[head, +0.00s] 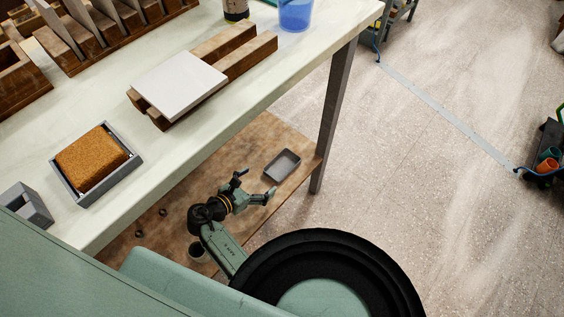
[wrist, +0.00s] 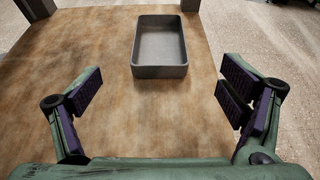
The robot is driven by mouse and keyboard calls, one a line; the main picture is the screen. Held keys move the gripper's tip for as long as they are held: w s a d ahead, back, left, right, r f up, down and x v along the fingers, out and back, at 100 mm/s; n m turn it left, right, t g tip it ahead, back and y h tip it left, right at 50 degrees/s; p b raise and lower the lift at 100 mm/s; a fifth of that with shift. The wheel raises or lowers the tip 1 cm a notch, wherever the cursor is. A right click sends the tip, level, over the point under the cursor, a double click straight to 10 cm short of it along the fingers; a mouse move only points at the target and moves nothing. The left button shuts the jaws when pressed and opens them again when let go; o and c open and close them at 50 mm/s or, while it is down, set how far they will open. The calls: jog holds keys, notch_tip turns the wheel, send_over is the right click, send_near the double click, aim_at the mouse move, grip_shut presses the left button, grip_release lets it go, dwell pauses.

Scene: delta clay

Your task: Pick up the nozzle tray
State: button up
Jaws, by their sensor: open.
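The nozzle tray looks to be the small grey open-topped tray (head: 282,165) on the wooden lower shelf (head: 255,146), near the shelf's far right end. In the wrist view the grey tray (wrist: 160,71) lies ahead of my gripper, a little left of centre between the fingers, and it looks empty. My gripper (head: 254,185) is open, with nothing between its fingers. In the wrist view its two fingers (wrist: 160,98) stand wide apart on either side. The tray is beyond the fingertips and not touched.
The white tabletop (head: 232,96) overhangs the shelf. A table leg (head: 333,120) stands just right of the tray. A grey box with an orange-brown block (head: 92,162) and a white slab on wooden bars (head: 179,80) are on the tabletop. Small rings (head: 139,234) lie on the near shelf.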

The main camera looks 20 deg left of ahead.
aim_at(277, 174)
jog(key=x, duration=0.4)
jog(key=shift+s, duration=0.1)
jog(key=shift+x, duration=3.1)
jog(key=shift+f, duration=0.1)
jog(key=shift+c, duration=0.2)
jog(key=c, duration=1.3)
